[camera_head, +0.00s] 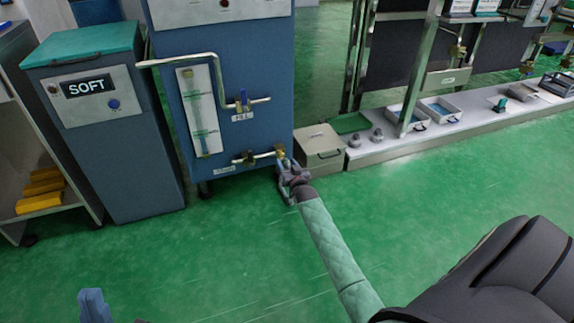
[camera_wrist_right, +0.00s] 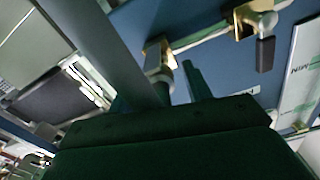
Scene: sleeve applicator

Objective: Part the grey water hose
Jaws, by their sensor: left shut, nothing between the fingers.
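My right gripper (camera_head: 285,166) is at the right end of that low outlet. In the right wrist view, a brass and metal outlet end (camera_wrist_right: 159,62) lies just beyond my fingers; contact is unclear. A dark bar crosses that view, and I cannot tell whether it is the grey hose. No hose is clear in the head view. My left gripper (camera_head: 93,304) is shut and empty at the lower left.
A SOFT cabinet (camera_head: 110,130) with a teal lid stands left of the tank. A beige box (camera_head: 320,148) sits right of the outlet, beside a low bench (camera_head: 450,128) with trays. Yellow blocks (camera_head: 42,190) lie on a shelf at the far left. The green floor in front is clear.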

